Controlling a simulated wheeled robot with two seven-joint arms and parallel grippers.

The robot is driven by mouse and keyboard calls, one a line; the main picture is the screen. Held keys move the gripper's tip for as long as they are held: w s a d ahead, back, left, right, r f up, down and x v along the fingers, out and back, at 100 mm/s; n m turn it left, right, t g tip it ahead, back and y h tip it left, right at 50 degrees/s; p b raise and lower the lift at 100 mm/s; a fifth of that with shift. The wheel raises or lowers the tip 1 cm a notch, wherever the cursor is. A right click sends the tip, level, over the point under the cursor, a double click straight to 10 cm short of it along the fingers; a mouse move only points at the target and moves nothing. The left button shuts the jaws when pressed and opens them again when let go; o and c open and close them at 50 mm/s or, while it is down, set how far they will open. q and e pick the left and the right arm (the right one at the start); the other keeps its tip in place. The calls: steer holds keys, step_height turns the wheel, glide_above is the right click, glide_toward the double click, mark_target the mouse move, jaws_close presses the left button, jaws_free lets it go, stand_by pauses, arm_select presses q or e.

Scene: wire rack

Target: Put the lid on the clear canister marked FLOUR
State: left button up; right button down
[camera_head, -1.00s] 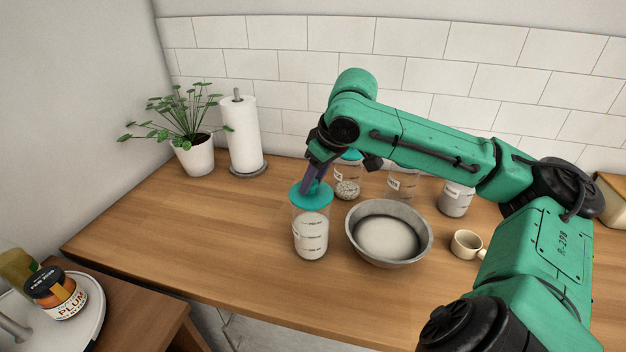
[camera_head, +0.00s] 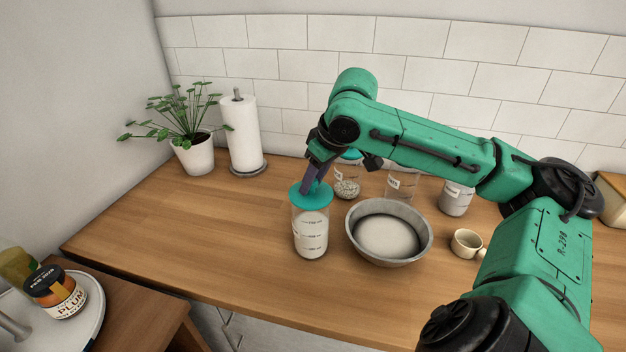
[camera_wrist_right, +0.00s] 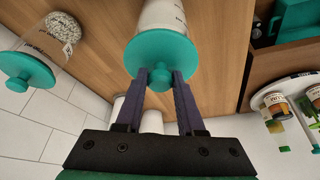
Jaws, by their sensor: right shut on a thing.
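A clear canister (camera_head: 311,238) with white contents and dark markings stands on the counter left of the metal bowl; I cannot read its name. A teal lid (camera_head: 298,198) lies across its top, roughly level, and appears to touch the rim. My right gripper (camera_head: 311,185) is above the lid, its fingers shut on the lid's knob. In the right wrist view the lid (camera_wrist_right: 178,52) covers the canister's mouth, and the knob sits between the fingertips of the gripper (camera_wrist_right: 160,76). The canister's side (camera_wrist_right: 163,14) shows beyond the lid. My left gripper is not in view.
A metal bowl (camera_head: 354,240) of white powder stands close right of the canister. Behind are a teal-lidded jar (camera_head: 347,188) and other canisters (camera_head: 456,198). A cup (camera_head: 466,243) is farther right. The counter to the left is clear up to the paper towel roll (camera_head: 242,135) and plant (camera_head: 195,150).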

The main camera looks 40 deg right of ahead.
steer(key=shift+f, duration=0.15)
steer(key=shift+f+b, duration=0.25)
steer(key=shift+b, duration=0.15)
stand_by(0.5)
steer(key=shift+f, duration=0.25)
steer(key=shift+f+b, duration=0.15)
steer(key=shift+b, duration=0.2)
stand_by(0.4)
steer(key=shift+c, duration=0.6)
jaws_free()
